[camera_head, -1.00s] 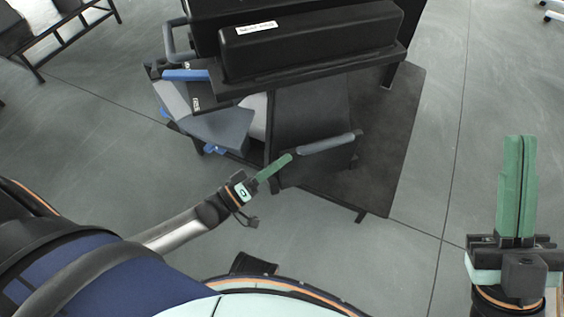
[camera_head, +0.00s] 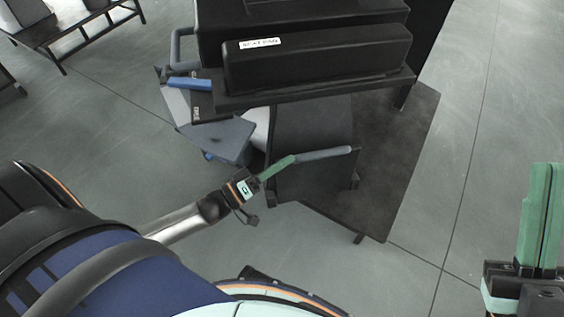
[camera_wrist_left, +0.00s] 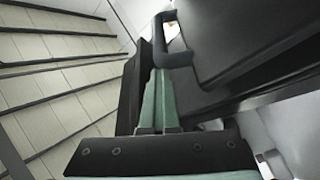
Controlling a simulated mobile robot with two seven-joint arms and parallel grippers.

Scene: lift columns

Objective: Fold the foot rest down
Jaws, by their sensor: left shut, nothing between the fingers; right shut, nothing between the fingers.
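A dark flat panel (camera_head: 312,128), which looks like the foot rest, hangs steeply below the front of the black machine. A grey bar (camera_head: 325,153) runs across its lower part. My left gripper (camera_head: 293,157) is shut, its green fingertips at the bar's left end. In the left wrist view the shut fingers (camera_wrist_left: 158,75) lie close to the blue-grey bar (camera_wrist_left: 165,35), which overlaps their tips; I cannot tell if they touch. Nothing shows between them. My right gripper (camera_head: 547,166) is shut and empty at the far right, away from the machine.
The black machine (camera_head: 315,60) with a white label stands over a dark base plate (camera_head: 385,195). A grey side panel (camera_head: 217,137) and a blue handle (camera_head: 190,83) are at its left. A bench (camera_head: 85,27) stands at the back left. Floor at the right is clear.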

